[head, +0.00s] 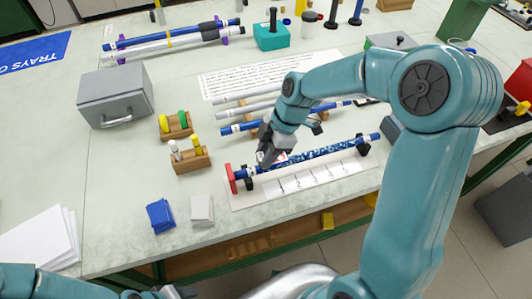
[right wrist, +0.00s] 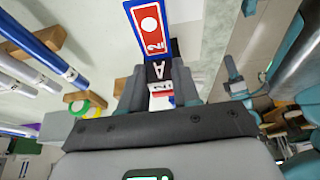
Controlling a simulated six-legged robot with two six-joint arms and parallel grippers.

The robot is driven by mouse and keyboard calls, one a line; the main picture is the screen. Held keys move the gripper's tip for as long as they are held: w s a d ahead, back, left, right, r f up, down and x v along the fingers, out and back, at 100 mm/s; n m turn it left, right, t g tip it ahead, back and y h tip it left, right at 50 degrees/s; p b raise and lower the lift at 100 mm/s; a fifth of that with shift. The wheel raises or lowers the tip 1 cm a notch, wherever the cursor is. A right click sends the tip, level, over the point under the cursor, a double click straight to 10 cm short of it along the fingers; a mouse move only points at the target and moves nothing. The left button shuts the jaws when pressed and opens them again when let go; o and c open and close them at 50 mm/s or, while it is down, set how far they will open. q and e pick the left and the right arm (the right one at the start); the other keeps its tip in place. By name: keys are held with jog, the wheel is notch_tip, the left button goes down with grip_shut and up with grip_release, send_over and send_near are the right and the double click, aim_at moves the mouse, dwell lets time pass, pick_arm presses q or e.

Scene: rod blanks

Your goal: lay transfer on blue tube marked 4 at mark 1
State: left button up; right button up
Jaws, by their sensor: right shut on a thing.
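A blue tube (head: 310,156) lies in a holder near the table's front edge, with a red stop (head: 231,179) at its left end. Part of it has a mottled blue-white pattern. A white strip with marks (head: 300,182) runs along its front; I cannot read the tube's number. My right gripper (head: 270,157) is over the left half of the tube. In the right wrist view its fingers (right wrist: 160,92) are shut on the transfer (right wrist: 150,28), a red piece with blue edges, a white disc and a 2. My left gripper (head: 168,292) shows barely at the bottom edge.
Several other tubes (head: 245,110) lie behind the holder. Wooden blocks with green and yellow pegs (head: 176,124), a grey box (head: 115,95), a blue pad (head: 160,215) and a white pad (head: 202,210) stand at left. The table is clear between the grey box and paper stack (head: 42,240).

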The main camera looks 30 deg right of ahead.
jog(key=shift+f+b, duration=0.55)
jog(key=shift+f, duration=0.05)
dwell(1.0)
jog(key=shift+b, duration=0.3)
dwell(1.2)
jog(key=shift+r+p, duration=2.15)
jog(key=shift+r, duration=1.4)
jog(key=shift+f, duration=0.1)
